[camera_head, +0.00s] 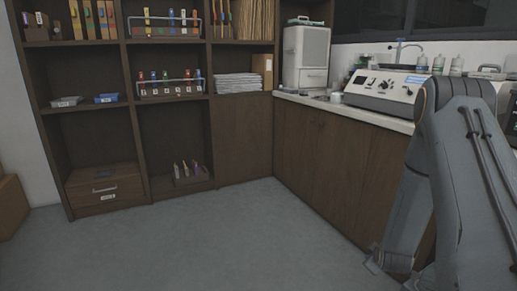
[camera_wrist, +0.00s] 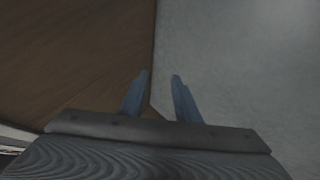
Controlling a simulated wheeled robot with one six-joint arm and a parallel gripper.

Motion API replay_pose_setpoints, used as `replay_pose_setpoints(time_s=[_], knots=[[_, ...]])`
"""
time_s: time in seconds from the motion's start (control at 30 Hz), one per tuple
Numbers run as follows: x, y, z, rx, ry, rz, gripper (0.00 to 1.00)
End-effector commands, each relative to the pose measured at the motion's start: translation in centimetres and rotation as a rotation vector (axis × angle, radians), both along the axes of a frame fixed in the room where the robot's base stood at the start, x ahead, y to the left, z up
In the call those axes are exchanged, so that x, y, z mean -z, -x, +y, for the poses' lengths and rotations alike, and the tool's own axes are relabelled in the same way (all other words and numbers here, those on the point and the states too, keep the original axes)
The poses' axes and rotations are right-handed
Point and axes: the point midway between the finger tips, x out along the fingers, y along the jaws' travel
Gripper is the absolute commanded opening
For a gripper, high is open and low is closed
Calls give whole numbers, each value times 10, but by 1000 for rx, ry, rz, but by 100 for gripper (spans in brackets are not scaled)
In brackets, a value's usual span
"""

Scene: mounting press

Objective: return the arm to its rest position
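My gripper (camera_wrist: 159,78) shows in the wrist view with its two blue-grey fingers apart and nothing between them. Behind the fingers are a brown wooden panel (camera_wrist: 75,50) on the left and grey floor (camera_wrist: 240,50) on the right. My arm is folded at the right side of the head view, in front of the counter.
A white counter (camera_head: 390,122) on wooden cabinets carries a grey-white machine (camera_head: 385,90), a white appliance (camera_head: 305,58) and several bottles. Dark shelves (camera_head: 120,112) with racks, papers and trays stand at the back. A cardboard box (camera_head: 12,208) is at far left. The floor (camera_head: 220,245) is clear.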

Motion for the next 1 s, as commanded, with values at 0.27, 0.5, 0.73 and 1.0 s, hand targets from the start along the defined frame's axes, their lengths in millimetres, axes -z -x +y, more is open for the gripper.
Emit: replay_pose_setpoints(time_s=[0.27, 0.5, 0.73, 1.0], knots=[[-92, 1, 107, 13, -184, 129, 29], [-161, 46, 196, 52, -315, 266, 29], [-219, 121, 270, 105, -406, 411, 29], [-270, 226, 327, 179, -465, 578, 29]])
